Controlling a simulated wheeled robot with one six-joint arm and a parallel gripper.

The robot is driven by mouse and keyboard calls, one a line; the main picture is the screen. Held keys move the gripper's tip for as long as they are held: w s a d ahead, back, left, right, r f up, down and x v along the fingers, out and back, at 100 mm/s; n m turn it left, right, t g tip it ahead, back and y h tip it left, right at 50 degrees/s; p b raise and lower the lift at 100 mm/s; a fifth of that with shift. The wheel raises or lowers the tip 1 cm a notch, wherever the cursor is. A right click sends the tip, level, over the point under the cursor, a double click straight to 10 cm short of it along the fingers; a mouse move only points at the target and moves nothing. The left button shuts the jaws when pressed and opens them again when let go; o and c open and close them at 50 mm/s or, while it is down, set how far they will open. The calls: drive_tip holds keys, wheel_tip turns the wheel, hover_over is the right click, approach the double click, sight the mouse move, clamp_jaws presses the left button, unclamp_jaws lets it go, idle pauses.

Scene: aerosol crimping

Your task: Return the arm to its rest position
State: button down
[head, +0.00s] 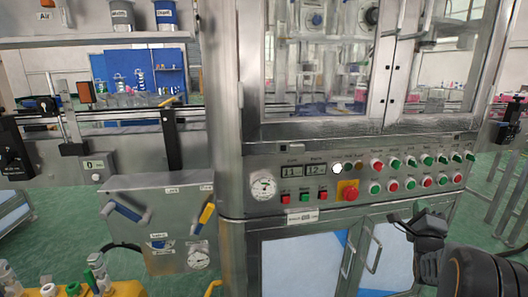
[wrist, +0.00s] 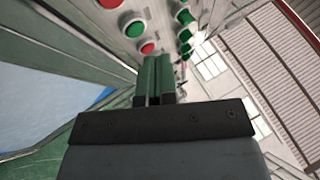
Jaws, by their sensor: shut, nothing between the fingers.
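My gripper (head: 395,220) shows at the lower right in the head view, at the end of my dark arm and in front of the machine's lower doors. In the wrist view, my gripper (wrist: 154,80) has its two fingers together, with nothing held. The fingers point toward the panel of red and green buttons. In the head view the control panel (head: 330,195) lies above and behind the gripper. I cannot tell the exact gap between fingertips and panel, but no contact shows.
The steel crimping machine (head: 228,130) fills the middle. A red emergency knob (head: 349,190) sticks out of its panel. A grey box with blue and yellow levers (head: 165,230) stands at left. Yellow fixtures with bottles (head: 95,275) stand at lower left. Green floor (head: 35,240) shows at left.

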idle(0.4)
drive_tip(key=s+a+r+n+g+y+p, duration=0.35)
drive_tip(key=a+r+n+g+p, duration=0.45)
drive_tip(key=a+r+n+p, duration=0.85)
drive_tip(key=s+a+r+n+g+y+p, duration=0.1)
drive_tip(key=s+a+r+n+g+p, duration=0.1)
drive_tip(key=s+p, duration=0.4)
drive_tip(key=s+a+r+n+g+y+p, duration=0.2)
drive_tip(key=s+a+r+n+g+p, duration=0.1)
drive_tip(key=s+a+n+g+p, duration=0.1)
drive_tip(key=s+a+r+n+g+y+p, duration=0.1)
drive_tip(key=s+a+r+n+g+p, duration=0.1)
drive_tip(key=s+a+p, duration=0.3)
drive_tip(key=s+n+g+p, duration=0.1)
drive_tip(key=s+p, duration=0.2)
drive_tip(key=p, duration=0.1)
drive_tip(key=shift+s+a+r+p, duration=0.3)
drive_tip(key=shift+a+r, duration=0.05)
drive_tip(key=c, duration=1.9)
unclamp_jaws()
drive_tip(key=shift+y, duration=0.25)
